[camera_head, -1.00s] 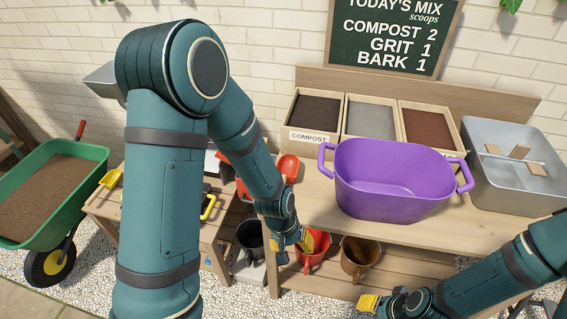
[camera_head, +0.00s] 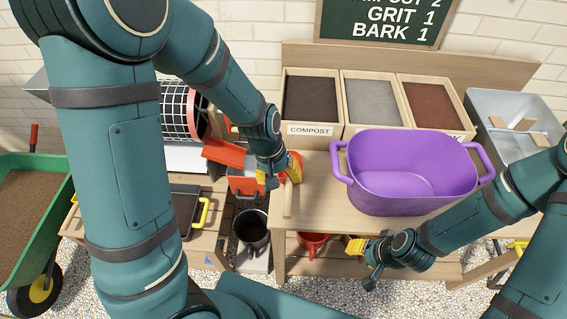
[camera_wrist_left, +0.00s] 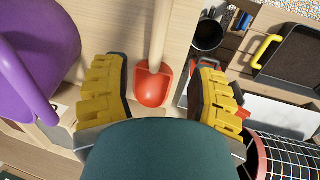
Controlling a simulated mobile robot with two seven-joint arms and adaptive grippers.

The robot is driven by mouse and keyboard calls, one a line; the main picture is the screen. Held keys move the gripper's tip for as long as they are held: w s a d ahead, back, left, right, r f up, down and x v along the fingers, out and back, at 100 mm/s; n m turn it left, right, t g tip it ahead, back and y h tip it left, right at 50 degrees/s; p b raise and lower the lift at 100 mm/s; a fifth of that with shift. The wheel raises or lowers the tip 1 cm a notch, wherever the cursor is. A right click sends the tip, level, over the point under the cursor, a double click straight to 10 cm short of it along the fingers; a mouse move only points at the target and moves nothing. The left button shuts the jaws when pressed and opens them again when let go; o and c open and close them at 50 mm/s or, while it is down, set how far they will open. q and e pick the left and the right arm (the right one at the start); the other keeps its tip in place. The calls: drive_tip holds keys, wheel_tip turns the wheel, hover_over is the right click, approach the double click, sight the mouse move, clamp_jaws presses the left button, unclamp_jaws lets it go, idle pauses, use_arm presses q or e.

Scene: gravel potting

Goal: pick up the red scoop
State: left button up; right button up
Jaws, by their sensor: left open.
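The red scoop lies on the wooden bench with its pale wooden handle (camera_head: 289,203) pointing toward the front edge. In the left wrist view its red bowl (camera_wrist_left: 153,88) and handle show clearly. My left gripper (camera_head: 281,173) is over the bowl end, which it partly hides in the head view. Its yellow-padded fingers (camera_wrist_left: 153,97) are open, one on each side of the bowl, with gaps on both sides. My right gripper (camera_head: 362,262) is in front of the bench edge, away from the scoop. Its finger opening is not clear.
A purple tub (camera_head: 410,180) stands on the bench right of the scoop. Bins of compost (camera_head: 311,98), grit (camera_head: 371,101) and bark (camera_head: 434,103) stand behind. A wire-mesh drum (camera_head: 180,112) is to the left. A black bucket (camera_head: 251,228) is below.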

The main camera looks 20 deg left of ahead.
sight(288, 190)
use_arm(q)
drive_tip(key=f, duration=0.2)
drive_tip(key=w+f+b, duration=0.1)
drive_tip(key=f, duration=0.2)
drive_tip(key=f+b, duration=0.1)
drive_tip(key=f, duration=0.1)
drive_tip(key=shift+w+d+f, duration=0.2)
drive_tip(key=shift+w+f, duration=0.1)
drive_tip(key=shift+w, duration=0.1)
drive_tip(key=f, duration=0.1)
drive_tip(key=d+f+b, duration=0.1)
drive_tip(key=f, duration=0.1)
drive_tip(key=w+f+b, duration=0.1)
drive_tip(key=shift+d+f, duration=0.3)
drive_tip(key=shift+f, duration=0.1)
use_arm(e)
drive_tip(key=x, duration=0.4)
drive_tip(key=shift+s+a+f, duration=0.1)
drive_tip(key=shift+s, duration=0.15)
use_arm(q)
clamp_jaws()
